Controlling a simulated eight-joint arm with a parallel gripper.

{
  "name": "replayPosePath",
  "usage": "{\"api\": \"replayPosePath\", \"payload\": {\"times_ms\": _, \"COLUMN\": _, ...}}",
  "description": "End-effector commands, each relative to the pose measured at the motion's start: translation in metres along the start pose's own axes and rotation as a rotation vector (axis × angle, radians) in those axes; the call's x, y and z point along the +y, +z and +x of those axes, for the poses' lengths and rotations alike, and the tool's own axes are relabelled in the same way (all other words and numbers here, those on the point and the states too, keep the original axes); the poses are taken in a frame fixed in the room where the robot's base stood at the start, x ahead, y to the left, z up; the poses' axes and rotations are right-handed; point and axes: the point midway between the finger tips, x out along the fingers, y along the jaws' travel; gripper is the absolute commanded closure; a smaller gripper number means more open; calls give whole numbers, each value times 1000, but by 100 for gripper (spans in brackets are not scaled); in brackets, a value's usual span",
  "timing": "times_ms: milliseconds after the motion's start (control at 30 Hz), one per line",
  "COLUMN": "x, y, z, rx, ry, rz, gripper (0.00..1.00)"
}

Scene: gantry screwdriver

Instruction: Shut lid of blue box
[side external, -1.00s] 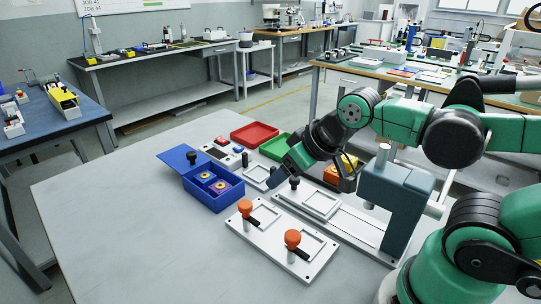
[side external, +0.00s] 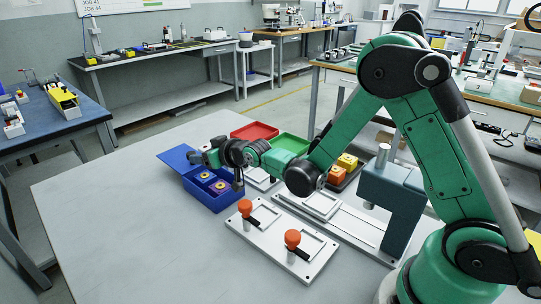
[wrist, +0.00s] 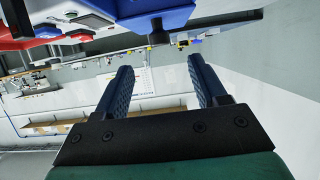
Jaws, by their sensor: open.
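My gripper (side external: 196,157) is at the lid, over the far side of the box, and covers the lid's black knob in that view. In the wrist view my gripper (wrist: 160,63) is open and empty, with two blue ribbed fingers. The blue lid (wrist: 160,17) shows beyond the fingertips, and its black knob (wrist: 158,37) lies between them sideways, just past the tips.
A red tray (side external: 254,132) and a green tray (side external: 291,143) lie behind my arm. A plate with orange-knobbed clamps (side external: 275,245) is in front, right of the box. A grey-blue press stand (side external: 387,195) stands at the right. The table's left front is clear.

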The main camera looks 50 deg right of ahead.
Motion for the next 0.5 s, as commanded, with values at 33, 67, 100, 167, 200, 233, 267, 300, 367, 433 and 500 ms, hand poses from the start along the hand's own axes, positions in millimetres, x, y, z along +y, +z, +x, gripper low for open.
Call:
{"api": "replayPosePath", "payload": {"times_ms": 33, "x": 0, "y": 2, "z": 3, "rx": 5, "ry": 0, "rz": 0, "gripper": 35}}
{"api": "replayPosePath", "payload": {"times_ms": 67, "x": 0, "y": 2, "z": 5, "rx": 6, "ry": 0, "rz": 0, "gripper": 35}}
{"api": "replayPosePath", "payload": {"times_ms": 100, "x": 0, "y": 2, "z": 8, "rx": 8, "ry": 0, "rz": 0, "gripper": 35}}
{"api": "replayPosePath", "payload": {"times_ms": 167, "x": 0, "y": 2, "z": 14, "rx": 8, "ry": 0, "rz": 0, "gripper": 35}}
{"api": "replayPosePath", "payload": {"times_ms": 200, "x": 0, "y": 2, "z": 18, "rx": 7, "ry": 0, "rz": 0, "gripper": 35}}
{"api": "replayPosePath", "payload": {"times_ms": 233, "x": 0, "y": 2, "z": 23, "rx": 7, "ry": 0, "rz": 0, "gripper": 35}}
{"api": "replayPosePath", "payload": {"times_ms": 267, "x": 0, "y": 2, "z": 27, "rx": 7, "ry": 0, "rz": 0, "gripper": 35}}
{"api": "replayPosePath", "payload": {"times_ms": 300, "x": 0, "y": 2, "z": 32, "rx": 7, "ry": 0, "rz": 0, "gripper": 35}}
{"api": "replayPosePath", "payload": {"times_ms": 367, "x": 0, "y": 2, "z": 40, "rx": 7, "ry": 0, "rz": 0, "gripper": 35}}
{"api": "replayPosePath", "payload": {"times_ms": 433, "x": 0, "y": 2, "z": 48, "rx": 7, "ry": 0, "rz": 0, "gripper": 35}}
{"api": "replayPosePath", "payload": {"times_ms": 500, "x": 0, "y": 2, "z": 53, "rx": 6, "ry": 0, "rz": 0, "gripper": 35}}
